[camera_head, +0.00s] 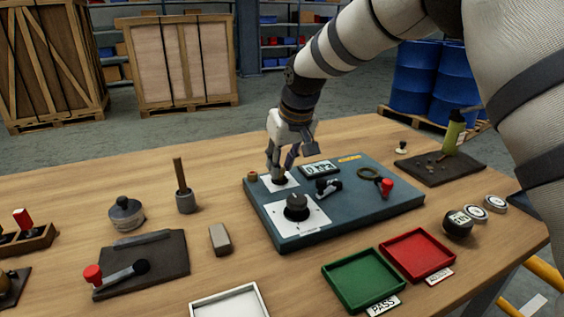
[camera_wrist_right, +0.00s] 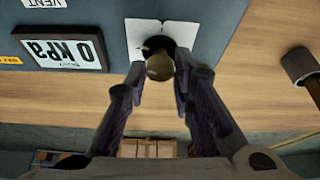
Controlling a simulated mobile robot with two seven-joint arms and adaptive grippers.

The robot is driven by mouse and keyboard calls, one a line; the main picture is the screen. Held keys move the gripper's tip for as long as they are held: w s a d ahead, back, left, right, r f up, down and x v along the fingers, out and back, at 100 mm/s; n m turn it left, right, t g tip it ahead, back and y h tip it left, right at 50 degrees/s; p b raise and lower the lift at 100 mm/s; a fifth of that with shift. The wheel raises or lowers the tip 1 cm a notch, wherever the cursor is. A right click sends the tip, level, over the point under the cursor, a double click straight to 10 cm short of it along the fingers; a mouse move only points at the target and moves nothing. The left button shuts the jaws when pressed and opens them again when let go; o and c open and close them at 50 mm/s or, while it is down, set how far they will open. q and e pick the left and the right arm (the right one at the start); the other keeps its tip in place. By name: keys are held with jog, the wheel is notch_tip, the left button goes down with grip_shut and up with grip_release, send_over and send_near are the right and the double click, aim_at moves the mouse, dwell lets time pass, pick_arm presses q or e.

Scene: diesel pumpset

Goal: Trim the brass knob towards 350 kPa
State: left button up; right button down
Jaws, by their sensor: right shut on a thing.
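A blue-grey panel box (camera_head: 375,207) lies on the wooden table. The brass knob (camera_wrist_right: 159,66) stands on a white plate (camera_wrist_right: 139,30) at the panel's far left corner. My right gripper (camera_head: 281,176) reaches down over this plate, its fingers on either side of the knob, closed on it. In the wrist view my right gripper (camera_wrist_right: 160,78) has one finger at each side of the round knob. In the head view the fingers mostly hide the knob. The display (camera_wrist_right: 63,49) appears upside down and reads 0 kPa; it also shows in the head view (camera_head: 320,169). My left gripper is not in view.
A black dial (camera_head: 296,207), a small lever (camera_head: 328,186) and a red-knobbed valve (camera_head: 386,187) sit on the panel near my right gripper. Green (camera_head: 352,297) and red (camera_head: 408,274) trays lie in front. A wooden-handled tool (camera_head: 185,198) stands to the left.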

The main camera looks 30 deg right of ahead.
jog(key=n+y, duration=0.1)
jog(key=n, duration=0.3)
jog(key=shift+d+f+n+g+y, duration=0.1)
jog(key=shift+d+n+g+y, duration=0.1)
jog(key=shift+n+g+y, duration=0.15)
jog(key=shift+n+y, duration=0.35)
jog(key=shift+n, duration=0.4)
jog(key=c, duration=1.4)
grip_release()
jog(key=shift+o, duration=0.2)
jog(key=shift+w, duration=0.1)
jog(key=v, duration=1.2)
